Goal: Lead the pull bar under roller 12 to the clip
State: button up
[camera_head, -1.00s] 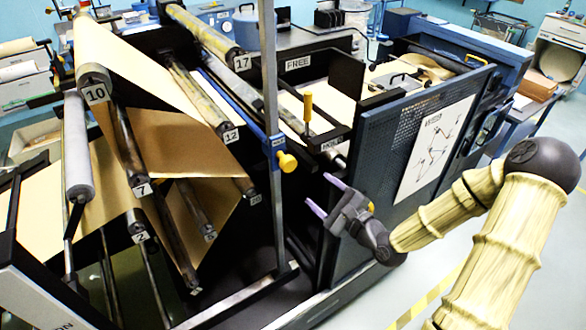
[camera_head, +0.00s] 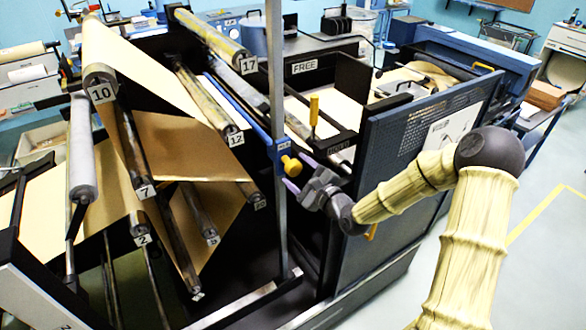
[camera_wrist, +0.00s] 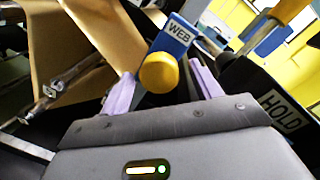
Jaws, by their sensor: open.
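Roller 12 (camera_head: 212,105) runs from the back to its number plate, with kraft paper (camera_head: 150,75) reaching it from roller 10. The blue pull bar (camera_head: 240,105) lies to its right, ending in a block marked WEB (camera_wrist: 177,33) and a yellow knob (camera_head: 291,166). My gripper (camera_head: 299,176) is open, its purple fingers just at the knob. In the wrist view the knob (camera_wrist: 158,72) appears between the two fingers (camera_wrist: 160,88); contact cannot be told. A yellow-handled lever (camera_head: 313,110) stands between the FREE and HOLD plates. I cannot make out the clip surely.
A grey upright post (camera_head: 277,80) stands close left of the knob. A blue perforated panel (camera_head: 400,140) is right of my gripper. The HOLD plate (camera_wrist: 281,110) is close on the right in the wrist view. Rollers 7 (camera_head: 130,140) and 17 (camera_head: 205,35) stand nearby.

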jog(key=shift+x, duration=1.25)
jog(key=shift+c, duration=0.2)
